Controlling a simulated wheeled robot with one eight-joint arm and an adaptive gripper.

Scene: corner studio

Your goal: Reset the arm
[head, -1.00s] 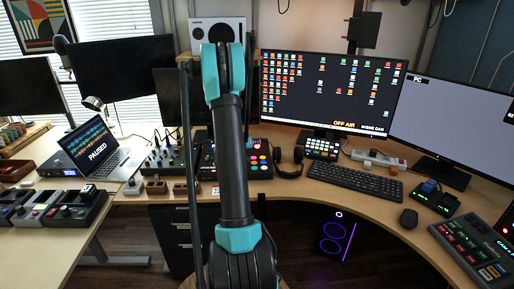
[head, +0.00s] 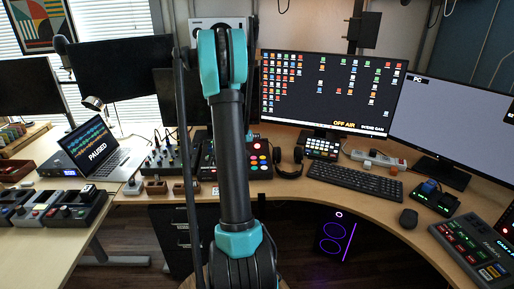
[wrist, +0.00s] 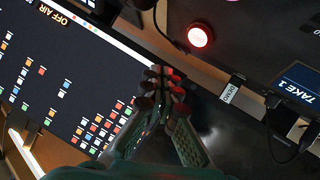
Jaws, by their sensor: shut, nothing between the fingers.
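My arm (head: 235,160) rises through the middle of the head view, with teal joints at its bent top and near its base. My gripper is hidden behind the arm in the head view. In the wrist view my gripper (wrist: 165,82) shows with its dark and red fingertips together and nothing held. It is in the air, in front of the desk gear, with the monitor showing icons to its left and a glowing red button (wrist: 200,36) above right.
The icon monitor (head: 325,90) stands just right of my arm, with a keyboard (head: 354,178) and headphones (head: 289,165) below it. A button panel (head: 259,172) lies behind the arm. A laptop (head: 98,150) and mixer (head: 166,160) are at left. The front desk edge curves around me.

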